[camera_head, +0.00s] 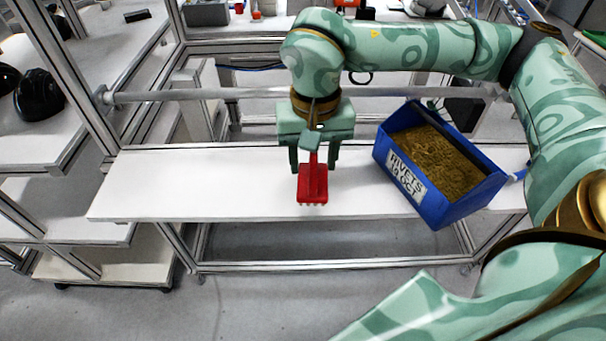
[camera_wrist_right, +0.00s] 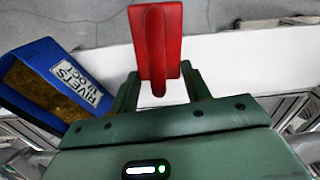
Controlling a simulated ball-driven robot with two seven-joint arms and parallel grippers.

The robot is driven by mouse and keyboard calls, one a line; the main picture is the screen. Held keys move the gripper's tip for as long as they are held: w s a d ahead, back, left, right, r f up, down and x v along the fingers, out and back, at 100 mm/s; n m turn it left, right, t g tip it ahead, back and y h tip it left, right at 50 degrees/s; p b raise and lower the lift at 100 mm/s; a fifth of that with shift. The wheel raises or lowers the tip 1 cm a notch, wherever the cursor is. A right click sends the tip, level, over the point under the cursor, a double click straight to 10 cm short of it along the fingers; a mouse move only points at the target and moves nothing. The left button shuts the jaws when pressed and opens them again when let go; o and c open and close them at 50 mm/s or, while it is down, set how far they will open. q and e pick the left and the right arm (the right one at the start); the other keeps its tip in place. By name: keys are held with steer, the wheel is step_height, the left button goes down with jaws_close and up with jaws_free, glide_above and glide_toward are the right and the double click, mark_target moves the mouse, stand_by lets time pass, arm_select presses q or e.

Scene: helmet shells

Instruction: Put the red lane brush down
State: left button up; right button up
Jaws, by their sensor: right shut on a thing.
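The red lane brush (camera_head: 312,184) is in my right gripper (camera_head: 313,164), over the white shelf (camera_head: 200,185). The gripper's fingers are shut around its handle, and its wide head with short bristles points toward the front edge of the shelf. From the head view I cannot tell whether the bristles touch the shelf. In the right wrist view the brush (camera_wrist_right: 157,45) shows between the two green fingers (camera_wrist_right: 160,92). My left gripper is in neither view.
A blue bin (camera_head: 441,204) labelled RIVETS, full of small brown pieces, stands tilted on the shelf to the right of the brush. The shelf is bare to the left. A grey rail (camera_head: 210,94) runs behind it. Black helmet shells (camera_head: 38,95) sit at the far left.

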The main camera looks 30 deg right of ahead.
steer(key=m, duration=0.2)
steer(key=shift+s+a+f+m, duration=0.15)
steer(key=shift+s+f+m, duration=0.15)
steer(key=shift+s, duration=0.05)
steer(key=shift+w+f+m, duration=0.1)
steer(key=shift+w+m, duration=0.15)
steer(key=shift+m, duration=0.15)
steer(key=w+d+f, duration=0.2)
steer(key=w+f, duration=0.1)
steer(key=w+d+f+b, duration=0.1)
steer(key=w+d+f, duration=0.1)
steer(key=w+f, duration=0.1)
steer(key=w+d+f+b, duration=0.1)
steer(key=w+d+f, duration=0.1)
steer(key=w+d, duration=0.1)
steer(key=shift+w+f, duration=0.4)
steer(key=shift+w, duration=0.45)
steer(key=shift+w+f+b, duration=0.15)
steer(key=shift+f+b, duration=0.05)
steer(key=shift+b, duration=0.1)
steer(key=f, duration=0.2)
steer(key=f+b, duration=0.1)
steer(key=shift+w+d+f, duration=0.25)
steer(key=shift+f, duration=0.15)
steer(key=shift+r, duration=0.1)
